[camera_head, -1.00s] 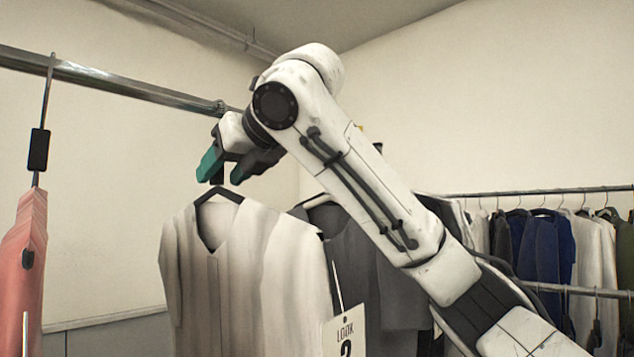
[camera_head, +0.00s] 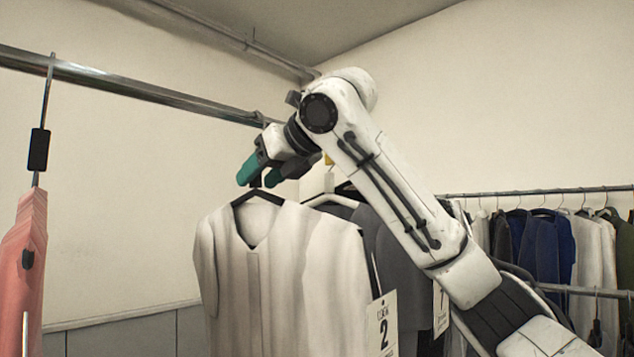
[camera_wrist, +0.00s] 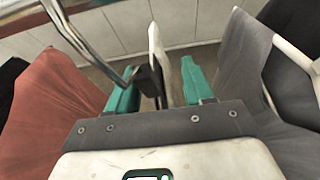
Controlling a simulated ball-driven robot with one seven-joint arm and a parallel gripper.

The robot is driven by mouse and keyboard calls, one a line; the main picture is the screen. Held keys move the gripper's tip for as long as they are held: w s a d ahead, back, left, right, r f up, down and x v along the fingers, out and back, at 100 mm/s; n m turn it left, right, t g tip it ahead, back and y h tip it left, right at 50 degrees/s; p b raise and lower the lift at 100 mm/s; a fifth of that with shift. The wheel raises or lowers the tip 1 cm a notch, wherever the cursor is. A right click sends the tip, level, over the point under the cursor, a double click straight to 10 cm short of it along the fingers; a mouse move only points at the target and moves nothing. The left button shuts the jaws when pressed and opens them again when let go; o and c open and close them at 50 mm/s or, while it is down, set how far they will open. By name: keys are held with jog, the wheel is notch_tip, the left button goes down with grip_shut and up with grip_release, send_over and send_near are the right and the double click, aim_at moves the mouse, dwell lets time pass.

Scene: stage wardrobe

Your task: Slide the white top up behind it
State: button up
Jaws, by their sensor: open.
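The white top (camera_head: 285,275) hangs upright on a dark hanger (camera_head: 257,196) in the head view, with a "LOOK 2" tag (camera_head: 382,326) at its right edge. My gripper (camera_head: 262,177) is at the hanger's neck, just above the collar. In the wrist view, its teal fingers (camera_wrist: 160,92) are apart, with the hanger's black block (camera_wrist: 147,80) between them. A pale narrow shape rises there too, seemingly the top edge-on. Grey garments (camera_head: 398,275) hang close behind the top, partly hidden by it and my arm; a pale hanger (camera_head: 333,199) shows there.
The metal rail (camera_head: 150,92) runs from upper left toward the back. A pink garment (camera_head: 22,270) hangs at far left, with a wide gap before the white top. A second rack of dark and pale clothes (camera_head: 540,245) stands at right.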

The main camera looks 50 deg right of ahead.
jog(key=shift+d, duration=6.25)
jog(key=s+a+b, duration=0.1)
jog(key=s+b, duration=0.2)
jog(key=s, duration=1)
jog(key=shift+a, duration=0.15)
